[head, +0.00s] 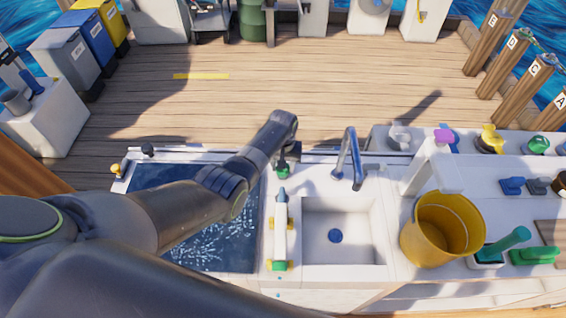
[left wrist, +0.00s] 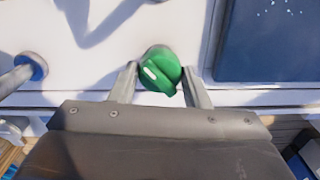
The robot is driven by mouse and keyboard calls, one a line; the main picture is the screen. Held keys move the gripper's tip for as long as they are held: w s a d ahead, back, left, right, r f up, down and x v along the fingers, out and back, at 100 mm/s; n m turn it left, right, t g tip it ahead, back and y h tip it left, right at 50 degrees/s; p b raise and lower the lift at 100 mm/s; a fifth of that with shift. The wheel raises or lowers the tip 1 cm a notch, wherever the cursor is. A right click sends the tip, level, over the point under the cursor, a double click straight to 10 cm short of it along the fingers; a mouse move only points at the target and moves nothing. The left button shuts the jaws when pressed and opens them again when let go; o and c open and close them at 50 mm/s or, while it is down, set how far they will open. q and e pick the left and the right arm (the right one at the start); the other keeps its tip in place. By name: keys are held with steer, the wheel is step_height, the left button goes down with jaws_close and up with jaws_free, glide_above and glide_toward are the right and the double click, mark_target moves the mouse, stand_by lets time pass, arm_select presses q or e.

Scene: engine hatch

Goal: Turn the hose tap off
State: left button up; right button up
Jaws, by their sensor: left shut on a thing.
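The hose tap shows as a round green knob (left wrist: 160,70) with a raised grip and a white mark, on the white counter in the left wrist view. In the head view the green knob (head: 283,173) shows just above the sink unit, partly hidden by my left arm. My left gripper (left wrist: 161,78) has one finger on each side of the knob and is shut on it. My right gripper is not in view.
A blue water basin (head: 215,240) is to the left and a white sink (head: 340,228) to the right. A grey faucet (head: 350,160) stands close to the right of the tap. A yellow bucket (head: 440,228) is farther right, beside several coloured handles.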

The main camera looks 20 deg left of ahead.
arm_select(q)
steer(key=m+p, duration=0.1)
steer(key=m, duration=0.3)
steer(key=shift+r, duration=0.1)
steer(key=shift+m, duration=1.8)
steer(key=o, duration=1)
steer(key=shift+c, duration=0.2)
